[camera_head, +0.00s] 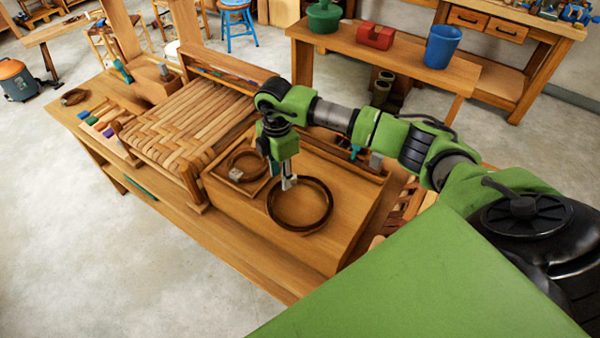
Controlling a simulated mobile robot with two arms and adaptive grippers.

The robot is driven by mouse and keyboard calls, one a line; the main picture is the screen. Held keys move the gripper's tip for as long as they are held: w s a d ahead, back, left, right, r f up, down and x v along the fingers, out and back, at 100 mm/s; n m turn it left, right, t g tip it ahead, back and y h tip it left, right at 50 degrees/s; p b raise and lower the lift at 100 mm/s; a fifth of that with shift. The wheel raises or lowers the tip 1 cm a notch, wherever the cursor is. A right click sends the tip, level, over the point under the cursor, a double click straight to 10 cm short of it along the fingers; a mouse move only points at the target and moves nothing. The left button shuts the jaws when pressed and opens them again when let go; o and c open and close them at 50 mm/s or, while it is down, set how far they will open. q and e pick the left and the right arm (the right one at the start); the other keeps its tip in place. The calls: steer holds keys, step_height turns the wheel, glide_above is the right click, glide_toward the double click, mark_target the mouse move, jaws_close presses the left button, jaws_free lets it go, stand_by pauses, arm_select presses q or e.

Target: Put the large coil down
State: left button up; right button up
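The large coil (329,212), a dark brown ring, is over the front part of a light wooden board (250,219) on the bench. My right gripper (289,184) points down at the coil's upper-left rim, and its fingers appear closed on that rim. I cannot tell whether the coil rests on the board or hangs just above it. My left gripper is not in view.
A smaller coil (262,158) lies left of my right gripper with a small metal block (236,174). A woven bark seat (187,122) is further left. Another small coil (73,97) lies at the bench's far left. The board's front is clear.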

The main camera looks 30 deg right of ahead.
steer(key=shift+f, duration=1.1)
jaws_close()
steer(key=shift+r, duration=0.1)
